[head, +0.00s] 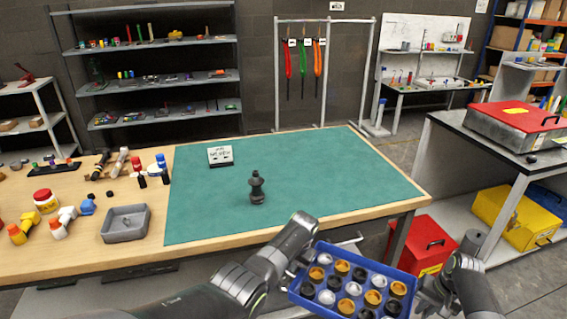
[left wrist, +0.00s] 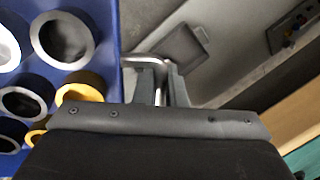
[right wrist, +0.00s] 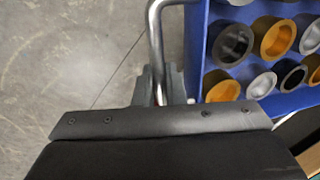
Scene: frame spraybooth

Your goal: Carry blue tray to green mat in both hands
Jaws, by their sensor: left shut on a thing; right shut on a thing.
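The blue tray (head: 318,297) holds several round cups in black, white, grey and orange. It hangs in the air in front of the table's near edge, slightly turned in the head view. My left gripper (head: 297,268) is shut on the metal handle (left wrist: 150,62) at the tray's left side. My right gripper (head: 420,294) is shut on the metal handle (right wrist: 154,30) at its right side. The tray's blue edge also shows in the left wrist view (left wrist: 131,25) and the right wrist view (right wrist: 196,50). The green mat (head: 330,160) lies on the table, beyond the tray.
A grey bin (head: 125,224), bottles and tools crowd the wooden table left of the mat. The mat's right part is clear. A red toolbox (head: 425,243) sits on the floor at right.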

